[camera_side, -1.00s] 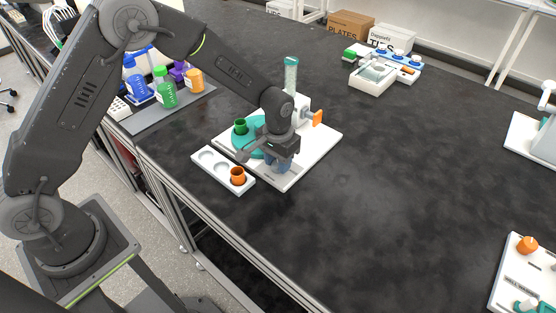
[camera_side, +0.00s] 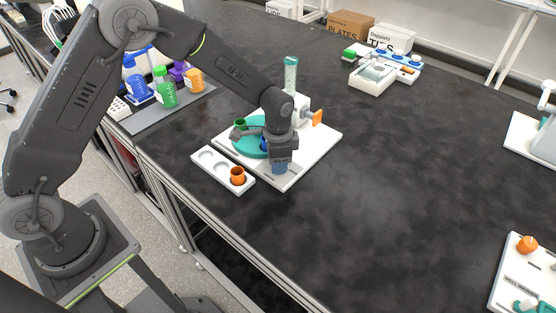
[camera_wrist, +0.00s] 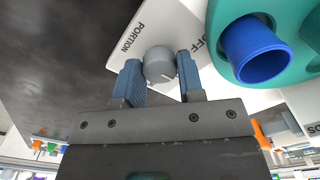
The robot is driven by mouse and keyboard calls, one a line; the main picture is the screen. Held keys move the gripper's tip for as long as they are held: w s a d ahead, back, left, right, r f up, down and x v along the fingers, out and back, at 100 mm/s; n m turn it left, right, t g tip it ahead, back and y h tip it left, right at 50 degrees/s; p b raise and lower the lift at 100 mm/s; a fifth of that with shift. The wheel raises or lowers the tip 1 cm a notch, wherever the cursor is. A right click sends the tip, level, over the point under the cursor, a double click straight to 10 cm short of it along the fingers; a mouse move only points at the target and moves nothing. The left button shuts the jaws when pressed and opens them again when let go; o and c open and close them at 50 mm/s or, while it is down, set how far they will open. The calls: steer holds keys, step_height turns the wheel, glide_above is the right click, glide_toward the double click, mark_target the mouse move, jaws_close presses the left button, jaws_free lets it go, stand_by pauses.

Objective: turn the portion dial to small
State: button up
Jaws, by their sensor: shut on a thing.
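The portion dial (camera_wrist: 158,62) is a round grey knob with a pale pointer line on its edge, on a white base plate (camera_side: 310,157). In the wrist view it sits between the two blue pads of my gripper (camera_wrist: 160,80), which is shut on it. The word PORTION is printed on the plate beside the knob, and OFF shows on its other side. I cannot see a mark for small. In the side view my gripper (camera_side: 280,167) points down at the front of the plate and hides the dial.
A teal turntable (camera_side: 249,146) carries a green cup (camera_side: 239,124) and a blue cup (camera_wrist: 255,49) close to my gripper. A white tray (camera_side: 209,169) with an orange cup (camera_side: 237,175) lies in front. An orange paddle (camera_side: 317,118) stands behind.

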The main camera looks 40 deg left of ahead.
steer(key=shift+m, duration=0.3)
steer(key=o, duration=0.9)
steer(key=shift+r, duration=0.1)
step_height(320, 180, up, 14)
steer(key=shift+f, duration=0.15)
stand_by(0.4)
steer(key=s+a+r+n+t, duration=0.3)
steer(key=s+a+r+n, duration=0.15)
steer(key=s+r, duration=0.7)
steer(key=s+a+n+t, duration=0.1)
steer(key=s, duration=0.3)
steer(key=s+a+n, duration=0.1)
steer(key=s+n, duration=0.1)
steer(key=s, duration=0.3)
steer(key=s+a+n+t, duration=0.1)
steer(key=s, duration=0.3)
steer(key=shift+s+t, duration=0.3)
steer(key=shift+s, duration=0.1)
